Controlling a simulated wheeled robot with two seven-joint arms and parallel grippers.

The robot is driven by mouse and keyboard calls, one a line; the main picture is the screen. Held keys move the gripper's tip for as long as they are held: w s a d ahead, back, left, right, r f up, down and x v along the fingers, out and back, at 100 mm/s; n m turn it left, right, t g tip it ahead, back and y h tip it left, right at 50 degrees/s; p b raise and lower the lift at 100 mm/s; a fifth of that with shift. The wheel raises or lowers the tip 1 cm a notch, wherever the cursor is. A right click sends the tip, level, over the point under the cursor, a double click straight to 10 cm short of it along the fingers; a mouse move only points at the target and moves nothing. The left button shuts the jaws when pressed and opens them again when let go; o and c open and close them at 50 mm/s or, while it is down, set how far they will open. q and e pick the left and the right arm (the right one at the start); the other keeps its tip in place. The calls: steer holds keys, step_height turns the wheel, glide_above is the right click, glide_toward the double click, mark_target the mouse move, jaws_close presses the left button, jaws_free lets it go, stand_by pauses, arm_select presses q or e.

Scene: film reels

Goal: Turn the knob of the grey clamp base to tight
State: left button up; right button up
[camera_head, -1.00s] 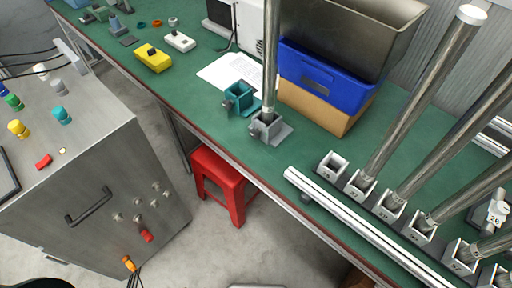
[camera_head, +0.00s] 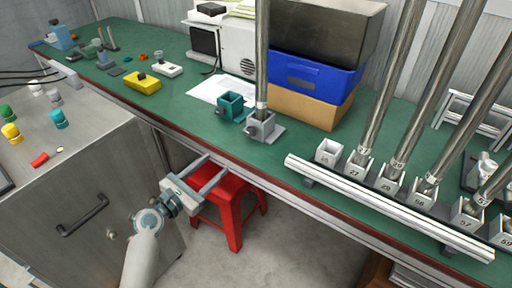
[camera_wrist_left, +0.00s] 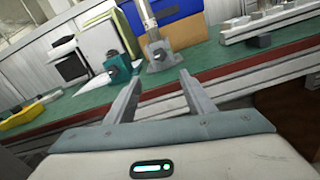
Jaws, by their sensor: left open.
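The grey clamp base (camera_head: 265,128) stands on the green bench near its front edge, with a tall metal pole (camera_head: 262,55) upright in it. Its knob (camera_head: 252,131) faces the front left. The clamp base also shows in the left wrist view (camera_wrist_left: 158,62), beyond the fingertips. My left gripper (camera_head: 217,170) is open and empty, in front of the bench edge and to the lower left of the clamp base, apart from it. In the left wrist view its two fingers (camera_wrist_left: 158,78) are spread. My right gripper is not in view.
A teal clamp base (camera_head: 231,106) stands just left of the grey one. Blue (camera_head: 312,78) and cardboard (camera_head: 305,104) boxes stand behind. A rack with several poles and a white rail (camera_head: 385,208) lies to the right. A red stool (camera_head: 232,205) is below the bench edge.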

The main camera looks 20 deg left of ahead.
mark_target(249, 133)
arm_select(q)
steer(key=shift+w+r, duration=0.1)
steer(key=shift+r, duration=0.05)
steer(key=x, duration=1.7)
steer(key=shift+w+d, duration=0.1)
steer(key=shift+w, duration=0.05)
steer(key=shift+c, duration=0.4)
steer(key=c, duration=1)
